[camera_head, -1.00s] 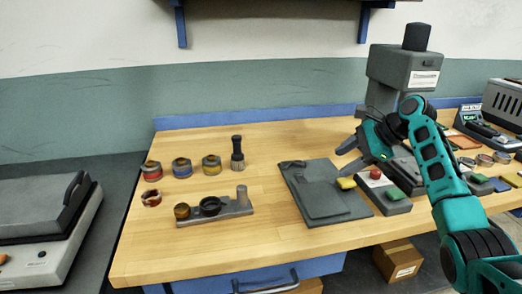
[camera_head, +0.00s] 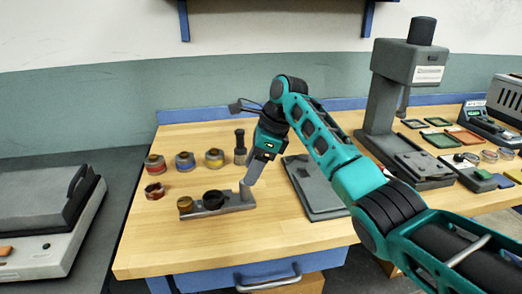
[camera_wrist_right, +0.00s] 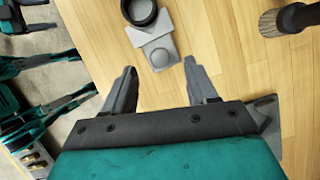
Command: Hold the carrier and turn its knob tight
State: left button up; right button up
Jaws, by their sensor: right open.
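The carrier (camera_head: 228,203) is a flat grey bar lying on the wooden bench. It bears a brass-coloured round piece (camera_head: 185,204) at its left end, a black ring (camera_head: 213,199) in the middle and a grey upright post at its right end. My right gripper (camera_head: 252,176) points down at that post and partly covers it. In the right wrist view the right gripper (camera_wrist_right: 161,68) is open and empty. The post's round top (camera_wrist_right: 160,57) lies in line with the gap between its fingertips, with no clear contact. My left gripper is not in view.
Several jar-like pieces (camera_head: 185,162) and a dark-handled brush (camera_head: 240,147) stand behind the carrier. A grey plate (camera_head: 318,195) lies right of it. A grey press (camera_head: 405,75) stands at the back right. Bare bench shows in front of the carrier.

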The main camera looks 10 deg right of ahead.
jog(key=x, duration=0.6)
grip_shut()
dwell(0.5)
